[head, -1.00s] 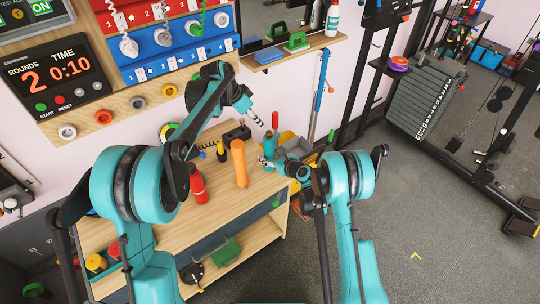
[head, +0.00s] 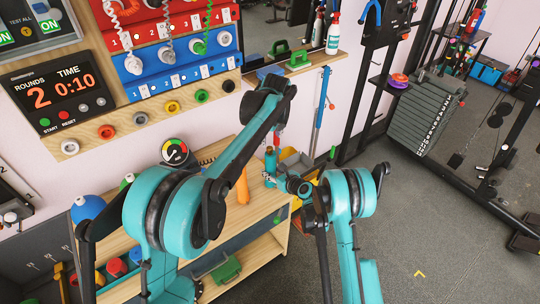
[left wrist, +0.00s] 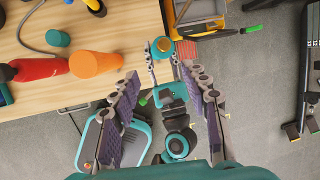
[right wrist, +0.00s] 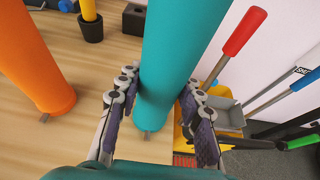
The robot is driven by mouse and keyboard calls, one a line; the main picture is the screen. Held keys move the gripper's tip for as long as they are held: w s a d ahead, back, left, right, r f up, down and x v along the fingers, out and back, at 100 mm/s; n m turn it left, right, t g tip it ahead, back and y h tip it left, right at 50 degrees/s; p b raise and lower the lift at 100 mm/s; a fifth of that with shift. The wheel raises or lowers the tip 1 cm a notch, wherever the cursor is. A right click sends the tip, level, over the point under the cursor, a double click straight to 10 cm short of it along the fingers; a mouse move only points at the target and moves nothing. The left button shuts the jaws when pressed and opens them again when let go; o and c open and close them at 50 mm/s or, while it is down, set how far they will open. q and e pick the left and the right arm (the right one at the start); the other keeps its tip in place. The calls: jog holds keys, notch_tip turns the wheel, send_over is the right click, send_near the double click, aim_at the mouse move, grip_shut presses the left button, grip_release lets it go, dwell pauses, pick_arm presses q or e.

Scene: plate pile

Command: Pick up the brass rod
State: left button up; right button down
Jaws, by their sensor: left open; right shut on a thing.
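A teal cylinder (right wrist: 168,60) stands upright between the fingers of my right gripper (right wrist: 158,88), which is shut on it. In the head view the teal cylinder (head: 270,161) shows at the bench's right end. From above, the left wrist view shows its teal rim (left wrist: 187,41) around a brass-coloured centre (left wrist: 187,49). I take this centre for the brass rod's end; the rest is hidden inside the teal cylinder. My left gripper (left wrist: 168,80) is open and empty, pointing down near it. Its arm hides much of the bench in the head view.
An orange cylinder (right wrist: 35,60) and a red bottle (left wrist: 38,70) stand on the wooden bench (left wrist: 75,100). A yellow post on a black base (right wrist: 90,25) is behind. Yellow and grey bins (right wrist: 215,115) and long-handled tools lie beyond the bench's right edge.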

pick_arm(q)
jog(key=m, duration=0.3)
send_over(270, 148)
jog(key=s, duration=0.3)
jog(key=shift+y, duration=0.4)
jog(key=f, duration=0.5)
jog(key=shift+w+d, duration=0.2)
jog(key=shift+w+x, duration=0.15)
jog(key=shift+x, duration=1.25)
jog(key=shift+w+x, duration=0.1)
jog(key=shift+x, duration=1.25)
jog(key=shift+d, duration=0.2)
grip_shut()
